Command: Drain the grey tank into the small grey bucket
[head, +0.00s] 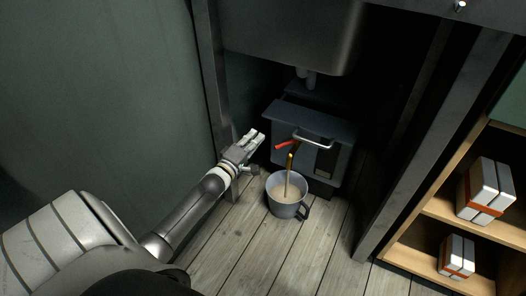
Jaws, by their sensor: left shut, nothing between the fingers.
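The grey tank (312,125) stands on the floor under the sink, with a metal handle on its front. Its red lever (286,145) sticks out to the left above a brass spout (290,161). A pale stream runs from the spout into the small grey bucket (286,210). The bucket stands upright on the floor below and holds murky beige liquid. My left gripper (259,138) is shut and empty, just left of the lever; a small gap seems to separate them. My right gripper is not in view.
A metal sink basin (290,35) hangs above the tank, with metal legs (410,130) on both sides. A wooden shelf (430,262) at right holds strapped white packs (487,190). The plank floor (300,262) in front of the bucket is clear.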

